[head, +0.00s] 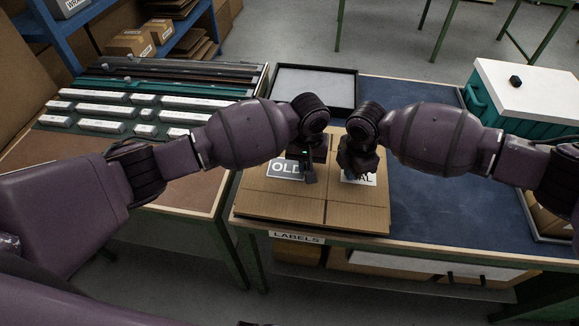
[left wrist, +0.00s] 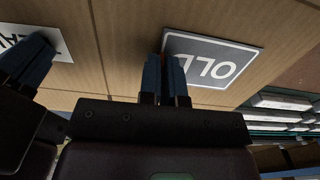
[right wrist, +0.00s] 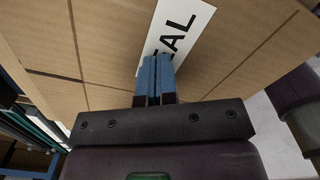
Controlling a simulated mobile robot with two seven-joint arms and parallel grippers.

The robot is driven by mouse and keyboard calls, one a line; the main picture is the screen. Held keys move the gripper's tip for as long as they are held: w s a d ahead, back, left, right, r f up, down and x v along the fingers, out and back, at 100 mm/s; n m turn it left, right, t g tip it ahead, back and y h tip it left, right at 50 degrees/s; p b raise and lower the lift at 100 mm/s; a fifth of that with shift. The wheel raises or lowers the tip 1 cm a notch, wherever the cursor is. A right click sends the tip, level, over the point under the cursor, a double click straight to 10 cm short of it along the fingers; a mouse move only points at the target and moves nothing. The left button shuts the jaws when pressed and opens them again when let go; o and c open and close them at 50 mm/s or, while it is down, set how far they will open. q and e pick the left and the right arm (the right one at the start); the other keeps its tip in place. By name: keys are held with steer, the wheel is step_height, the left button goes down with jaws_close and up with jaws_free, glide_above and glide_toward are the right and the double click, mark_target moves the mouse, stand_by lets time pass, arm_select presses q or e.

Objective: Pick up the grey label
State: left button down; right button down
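The grey label (head: 285,169) with white letters "OLD" lies on the cardboard box (head: 262,205) on the table. It also shows in the left wrist view (left wrist: 225,55), near the fingertips. My left gripper (head: 309,177) is at the label's right end in the head view. Its fingers (left wrist: 166,65) are close together with a narrow gap at the label's edge; whether they grip it is unclear. My right gripper (head: 348,172) is over a white label (head: 368,180) with black letters, part of which it hides. Its fingers (right wrist: 155,70) are shut with nothing visible between them.
My two grippers are close together above the box. A black-rimmed tray (head: 315,88) lies behind them. A teal bin with a white lid (head: 530,88) stands at the right. Racks of white labels (head: 100,110) are at the left. The blue mat (head: 450,200) has free room.

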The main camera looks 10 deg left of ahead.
steer(key=shift+s+d+f, duration=0.1)
steer(key=shift+s+f, duration=0.05)
steer(key=shift+f, duration=0.15)
arm_select(q)
step_height(320, 180, up, 10)
stand_by(0.4)
steer(key=shift+r, duration=0.15)
stand_by(0.5)
steer(key=shift+r, duration=1.6)
